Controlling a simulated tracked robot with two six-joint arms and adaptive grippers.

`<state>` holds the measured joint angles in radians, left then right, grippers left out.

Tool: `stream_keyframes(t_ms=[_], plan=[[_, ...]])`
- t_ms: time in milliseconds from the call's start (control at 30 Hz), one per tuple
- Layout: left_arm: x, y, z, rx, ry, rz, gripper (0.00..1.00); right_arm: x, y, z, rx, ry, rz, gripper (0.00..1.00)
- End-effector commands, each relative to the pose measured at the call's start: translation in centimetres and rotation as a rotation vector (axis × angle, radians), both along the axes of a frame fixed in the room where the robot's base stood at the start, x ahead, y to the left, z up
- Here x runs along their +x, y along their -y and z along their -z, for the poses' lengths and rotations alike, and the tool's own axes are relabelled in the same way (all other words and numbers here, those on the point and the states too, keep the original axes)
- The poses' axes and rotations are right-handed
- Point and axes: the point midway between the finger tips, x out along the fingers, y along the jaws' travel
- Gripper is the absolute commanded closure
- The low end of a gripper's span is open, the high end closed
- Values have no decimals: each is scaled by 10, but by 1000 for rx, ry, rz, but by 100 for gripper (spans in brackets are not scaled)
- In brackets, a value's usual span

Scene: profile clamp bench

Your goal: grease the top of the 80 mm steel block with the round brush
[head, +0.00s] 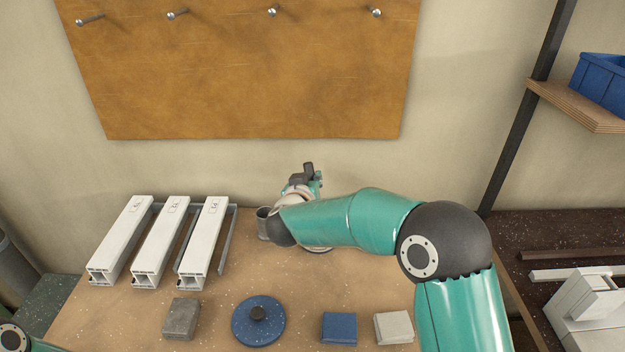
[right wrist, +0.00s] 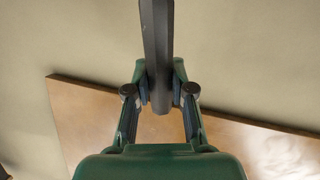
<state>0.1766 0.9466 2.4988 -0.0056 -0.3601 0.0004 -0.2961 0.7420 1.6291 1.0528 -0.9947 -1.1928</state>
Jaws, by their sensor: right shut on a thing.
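My right gripper (head: 313,182) is at the back of the bench near the wall, partly hidden behind my own arm. In the right wrist view, its fingers (right wrist: 161,92) are shut on a dark grey faceted handle (right wrist: 157,40). I cannot see bristles, so I cannot tell whether this is the round brush. A dark grey block (head: 181,318) lies at the front left of the bench, and a light grey block (head: 393,328) at the front right. Which one is the 80 mm steel block I cannot tell. My left gripper is out of view.
Three white profiles (head: 159,240) lie at the left. A round blue lid with a black knob (head: 258,319) and a blue block (head: 339,328) are along the front. The bench middle in front is clear.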

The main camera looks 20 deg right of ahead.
Motion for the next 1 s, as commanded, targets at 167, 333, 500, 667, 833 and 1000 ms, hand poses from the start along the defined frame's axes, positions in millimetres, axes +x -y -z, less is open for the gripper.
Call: stream_keyframes(t_ms=[167, 333, 500, 667, 833, 1000], plan=[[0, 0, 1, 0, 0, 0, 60, 0, 0, 3, 0, 0, 0, 100], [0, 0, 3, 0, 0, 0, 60, 0, 0, 5, 0, 0, 0, 100], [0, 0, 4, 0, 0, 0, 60, 0, 0, 7, -1, 0, 0, 100], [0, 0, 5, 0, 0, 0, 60, 0, 0, 9, -1, 0, 0, 100], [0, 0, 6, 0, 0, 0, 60, 0, 0, 11, -1, 0, 0, 100], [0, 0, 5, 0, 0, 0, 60, 0, 0, 11, 0, -1, 0, 100]])
